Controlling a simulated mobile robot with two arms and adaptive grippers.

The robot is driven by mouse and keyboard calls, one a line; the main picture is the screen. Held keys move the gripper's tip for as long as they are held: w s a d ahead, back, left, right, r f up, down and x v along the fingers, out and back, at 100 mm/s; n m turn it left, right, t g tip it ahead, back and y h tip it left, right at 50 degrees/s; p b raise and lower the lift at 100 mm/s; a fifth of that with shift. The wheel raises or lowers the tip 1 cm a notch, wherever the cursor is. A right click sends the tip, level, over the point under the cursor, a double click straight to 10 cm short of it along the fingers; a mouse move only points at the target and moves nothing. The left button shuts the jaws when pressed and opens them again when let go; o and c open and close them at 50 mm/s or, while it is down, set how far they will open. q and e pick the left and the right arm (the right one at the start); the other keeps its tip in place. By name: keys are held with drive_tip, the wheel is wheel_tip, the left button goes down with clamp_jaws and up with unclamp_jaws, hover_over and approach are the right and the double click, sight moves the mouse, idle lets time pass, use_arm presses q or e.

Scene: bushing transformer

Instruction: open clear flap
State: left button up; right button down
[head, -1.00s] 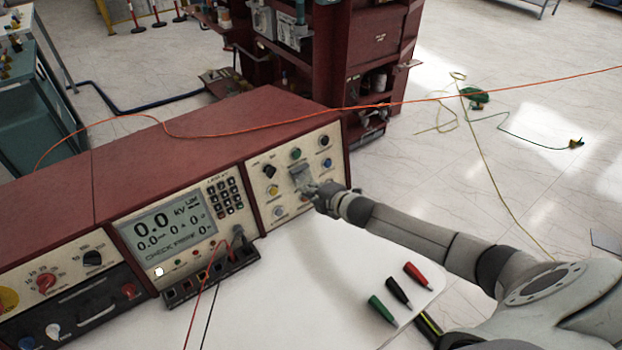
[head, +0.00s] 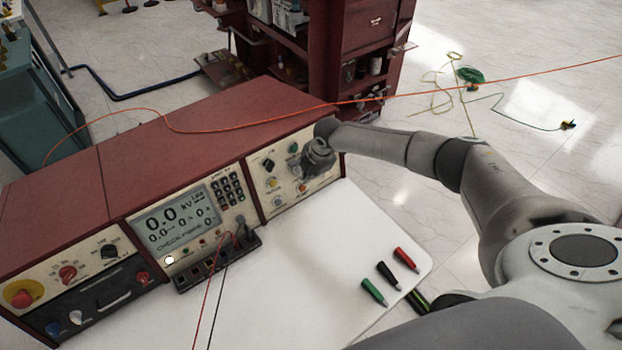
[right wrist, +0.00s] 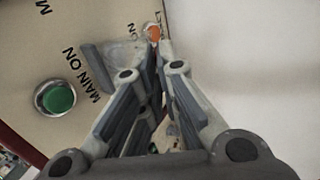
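The clear flap (right wrist: 122,52) is a translucent grey cover on the cream control panel, left of my fingers in the right wrist view, between the MAIN ON label and an orange lamp. In the head view it is largely hidden behind my right gripper. My right gripper (head: 303,170) is at the right-hand panel of the red console. In the right wrist view its fingers (right wrist: 155,62) converge to nearly touching tips beside the flap, with nothing clearly held. I cannot tell whether they touch the flap. My left gripper is not in view.
A green button (right wrist: 58,98) sits left of the flap. The panel (head: 262,200) also carries several knobs and lamps. A white tabletop (head: 300,270) in front holds green, black and red plugs (head: 388,275). An orange cable (head: 200,131) crosses the console top.

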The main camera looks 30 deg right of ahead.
drive_tip(key=g+b, duration=0.2)
drive_tip(key=w+r+g+b, duration=0.1)
drive_tip(key=b, duration=0.2)
drive_tip(key=shift+a+r+g+h+b, duration=0.1)
drive_tip(key=shift+r+g+h+b, duration=0.2)
drive_tip(key=shift+g+b, duration=0.1)
drive_tip(key=shift+r+g+b, duration=0.4)
drive_tip(key=shift+b, duration=0.3)
drive_tip(key=c, duration=1.7)
unclamp_jaws()
drive_tip(key=shift+r, duration=0.1)
drive_tip(key=r, duration=0.4)
drive_tip(key=w+r, duration=0.1)
drive_tip(key=r, duration=0.6)
drive_tip(key=shift+w+r, duration=0.15)
drive_tip(key=shift+r, duration=0.25)
